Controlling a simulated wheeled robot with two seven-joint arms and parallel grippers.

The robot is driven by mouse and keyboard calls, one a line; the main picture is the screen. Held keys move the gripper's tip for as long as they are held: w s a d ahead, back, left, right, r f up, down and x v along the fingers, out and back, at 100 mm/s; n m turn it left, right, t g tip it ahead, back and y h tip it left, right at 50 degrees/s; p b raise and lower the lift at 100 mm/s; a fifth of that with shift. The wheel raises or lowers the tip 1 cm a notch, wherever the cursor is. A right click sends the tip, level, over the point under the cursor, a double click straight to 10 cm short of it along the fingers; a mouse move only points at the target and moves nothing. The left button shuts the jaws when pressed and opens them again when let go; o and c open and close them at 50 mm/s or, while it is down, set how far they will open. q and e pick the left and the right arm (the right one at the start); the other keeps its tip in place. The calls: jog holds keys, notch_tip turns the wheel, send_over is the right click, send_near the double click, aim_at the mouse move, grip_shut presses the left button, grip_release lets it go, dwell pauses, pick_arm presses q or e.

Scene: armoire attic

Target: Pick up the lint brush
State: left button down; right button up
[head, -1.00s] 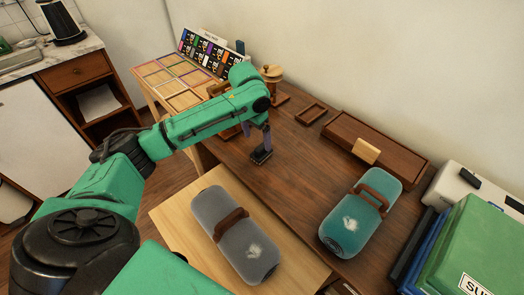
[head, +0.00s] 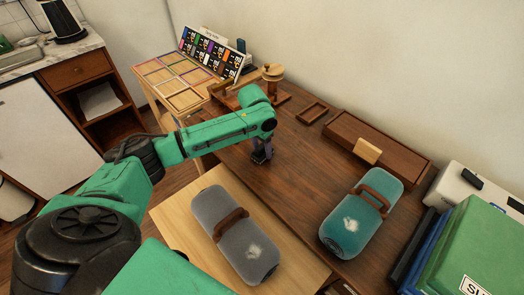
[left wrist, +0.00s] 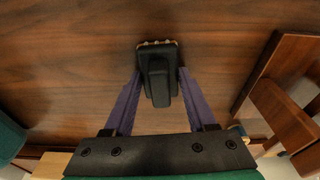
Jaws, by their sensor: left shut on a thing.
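The lint brush (left wrist: 158,82) is a small dark object with a black handle and a paler edge at its far end. It stands out between the purple fingers of my left gripper (left wrist: 160,76) in the left wrist view. The fingers are shut on its sides. In the head view the brush (head: 259,158) is a small dark shape at the wooden desk's surface, below the gripper (head: 262,151). My green forearm and wrist hide part of this spot. Whether the brush touches the desk is hard to tell. My right gripper is not in view.
A grey roll (head: 233,235) and a teal roll (head: 362,214), both with brown handles, lie in front and to the right. A long brown box (head: 378,146) and small tray (head: 311,112) stand by the wall. A green box (head: 485,250) is at far right.

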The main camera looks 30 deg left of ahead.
aim_at(262, 146)
pick_arm(q)
notch_tip(262, 146, up, 20)
jog(key=shift+p, duration=0.3)
